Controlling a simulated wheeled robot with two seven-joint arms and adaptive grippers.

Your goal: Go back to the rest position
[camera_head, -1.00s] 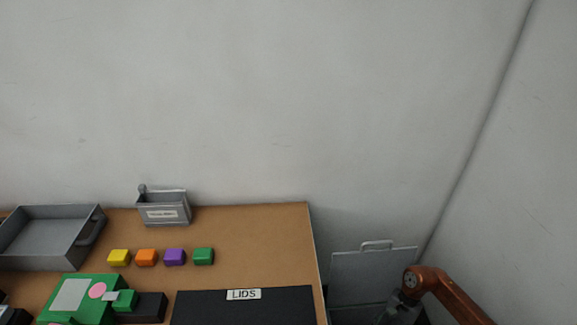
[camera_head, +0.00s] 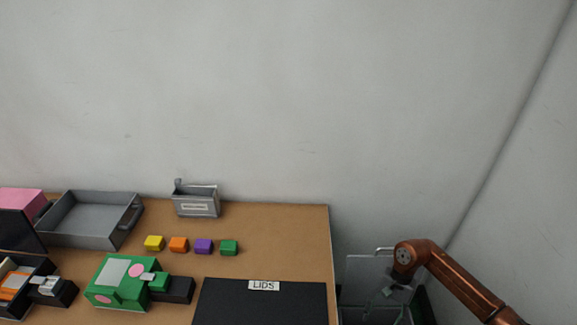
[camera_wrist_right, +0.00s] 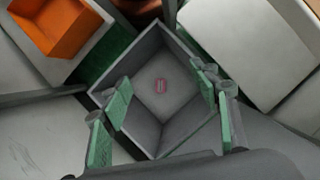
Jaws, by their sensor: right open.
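My right gripper (camera_head: 390,300) is past the table's right edge, low beside the wall, at the end of my copper-coloured arm. In the right wrist view its green-padded fingers (camera_wrist_right: 162,92) are wide apart with nothing between them. My left gripper is not in view.
The brown table (camera_head: 285,225) bears a grey tray (camera_head: 133,228), a small labelled bin (camera_head: 197,208), several coloured cubes (camera_head: 203,246), a green fixture (camera_head: 115,285) and a black LIDS mat (camera_head: 262,308). A grey panel (camera_head: 362,270) stands behind my right gripper.

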